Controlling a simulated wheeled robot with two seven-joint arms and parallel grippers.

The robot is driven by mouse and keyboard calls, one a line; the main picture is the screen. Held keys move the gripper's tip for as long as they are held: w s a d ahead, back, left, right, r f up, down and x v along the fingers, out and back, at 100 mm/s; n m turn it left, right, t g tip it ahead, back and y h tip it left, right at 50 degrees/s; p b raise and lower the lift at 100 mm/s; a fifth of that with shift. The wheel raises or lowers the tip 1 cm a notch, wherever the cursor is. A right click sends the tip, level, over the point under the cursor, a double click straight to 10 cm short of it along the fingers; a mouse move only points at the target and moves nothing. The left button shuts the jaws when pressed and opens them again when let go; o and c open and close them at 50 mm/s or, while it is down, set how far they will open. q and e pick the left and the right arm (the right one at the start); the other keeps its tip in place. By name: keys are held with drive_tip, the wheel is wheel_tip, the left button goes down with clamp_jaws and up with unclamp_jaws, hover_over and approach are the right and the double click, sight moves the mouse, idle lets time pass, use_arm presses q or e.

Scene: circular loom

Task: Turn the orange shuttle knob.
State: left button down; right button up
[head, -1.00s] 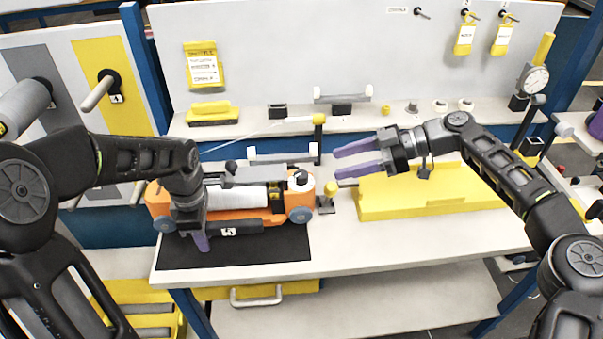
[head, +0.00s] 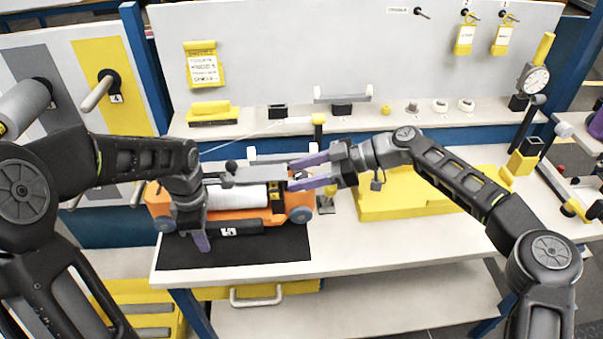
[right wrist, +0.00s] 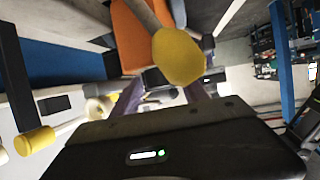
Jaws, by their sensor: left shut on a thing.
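The orange shuttle (head: 240,214) lies on a black mat (head: 270,250) on the bench, with a white roll (head: 236,196) in its open top. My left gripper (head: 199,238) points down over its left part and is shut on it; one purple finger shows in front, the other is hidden. My right gripper (head: 300,172) is open, its purple fingers apart above the shuttle's right end. The knob there is largely hidden by these fingers, and I cannot tell whether they touch it. In the right wrist view, the shuttle's orange body (right wrist: 130,35) shows beyond the fingers.
A yellow-topped post (head: 330,191) stands just right of the shuttle, close under my right gripper; its yellow head looms large in the right wrist view (right wrist: 180,55). A yellow tray (head: 400,205) lies further right. The bench front is clear.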

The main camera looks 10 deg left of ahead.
clamp_jaws()
idle(0.3)
drive_tip(key=shift+m+t, duration=0.3)
drive_tip(key=shift+m+t, duration=2.2)
drive_tip(key=shift+t, duration=0.3)
unclamp_jaws()
drive_tip(key=shift+n+g, duration=0.3)
drive_tip(key=shift+n, duration=0.1)
